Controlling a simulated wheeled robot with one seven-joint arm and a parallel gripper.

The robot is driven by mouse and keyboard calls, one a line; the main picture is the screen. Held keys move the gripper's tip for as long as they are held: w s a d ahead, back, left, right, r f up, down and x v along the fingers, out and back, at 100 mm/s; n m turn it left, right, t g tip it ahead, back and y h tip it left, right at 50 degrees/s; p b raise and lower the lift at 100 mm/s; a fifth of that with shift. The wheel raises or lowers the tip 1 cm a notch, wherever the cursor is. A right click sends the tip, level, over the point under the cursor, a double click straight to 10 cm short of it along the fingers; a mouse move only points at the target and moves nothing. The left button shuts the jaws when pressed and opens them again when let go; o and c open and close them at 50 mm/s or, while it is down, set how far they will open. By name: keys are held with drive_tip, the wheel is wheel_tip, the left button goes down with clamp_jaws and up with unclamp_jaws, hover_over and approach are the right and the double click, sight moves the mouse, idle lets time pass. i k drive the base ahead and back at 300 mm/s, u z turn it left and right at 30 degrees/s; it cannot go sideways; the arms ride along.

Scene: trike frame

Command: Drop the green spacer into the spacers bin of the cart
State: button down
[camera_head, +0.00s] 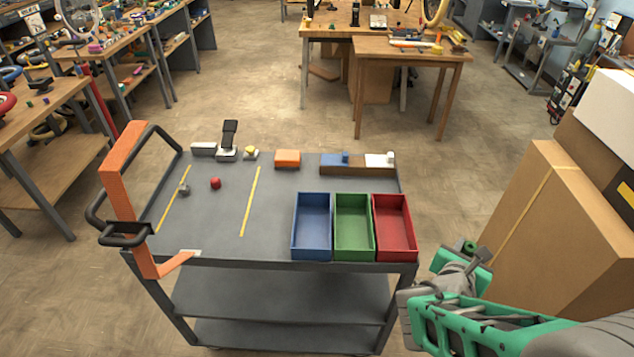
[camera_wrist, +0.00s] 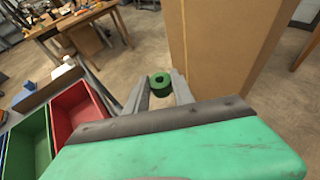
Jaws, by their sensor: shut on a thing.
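My gripper (camera_wrist: 160,92) is shut on the green spacer (camera_wrist: 160,79), a short ring with a dark hole, held between the fingertips. In the head view the spacer (camera_head: 470,246) shows small at the tip of my gripper (camera_head: 476,256), right of the cart and apart from it. The grey cart (camera_head: 230,225) carries a blue bin (camera_head: 312,257), a green bin (camera_head: 354,257) and a red bin (camera_head: 397,257) side by side at its right front. All three look empty. No label tells which is the spacers bin. The red bin (camera_wrist: 82,112) is nearest my gripper.
Tall cardboard boxes (camera_head: 540,215) stand close on the right. The cart has an orange upright (camera_head: 125,190) with a black handle at left. A red ball (camera_head: 215,183) and several small parts lie on its top. Floor behind the cart is clear.

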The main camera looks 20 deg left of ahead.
sight(355, 231)
drive_tip(key=u, duration=2.6)
drive_tip(key=i, duration=1)
